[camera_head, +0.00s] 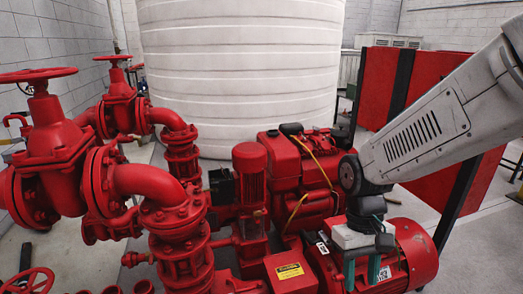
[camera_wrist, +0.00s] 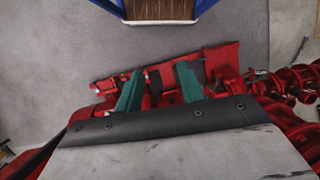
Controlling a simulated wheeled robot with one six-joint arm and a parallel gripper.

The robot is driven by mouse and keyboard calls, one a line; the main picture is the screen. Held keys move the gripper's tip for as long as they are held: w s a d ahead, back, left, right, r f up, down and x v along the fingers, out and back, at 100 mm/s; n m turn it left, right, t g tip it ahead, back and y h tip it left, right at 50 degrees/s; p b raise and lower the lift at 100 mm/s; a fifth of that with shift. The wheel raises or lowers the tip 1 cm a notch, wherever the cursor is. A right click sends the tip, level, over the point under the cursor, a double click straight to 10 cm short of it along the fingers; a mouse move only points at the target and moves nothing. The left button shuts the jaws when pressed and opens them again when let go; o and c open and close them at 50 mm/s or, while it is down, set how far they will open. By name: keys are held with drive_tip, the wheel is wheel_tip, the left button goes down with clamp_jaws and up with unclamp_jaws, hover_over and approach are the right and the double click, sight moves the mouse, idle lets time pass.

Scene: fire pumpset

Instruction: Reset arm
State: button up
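My gripper (camera_head: 361,272) hangs at the end of my white arm at the right of the head view, in front of the red pumpset. Its two green fingers point down and stand apart. In the wrist view my gripper (camera_wrist: 158,88) also shows two green fingers with a clear gap between them and nothing held. The red pump motor (camera_head: 408,256) is behind and to the right of the fingers in the head view. Whether the fingers touch anything cannot be told.
Red valves with handwheels (camera_head: 50,150) and pipes fill the left. A large white tank (camera_head: 240,75) stands behind. A red panel (camera_head: 380,85) is behind my arm at the right.

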drive_tip(key=s+d+r+m+t, duration=0.2)
drive_tip(key=s+d+r+t, duration=0.3)
drive_tip(key=s+r, duration=0.6)
drive_tip(key=shift+s+d+r+m, duration=0.2)
drive_tip(key=shift+d+r+m, duration=0.1)
drive_tip(key=shift+d+r, duration=0.6)
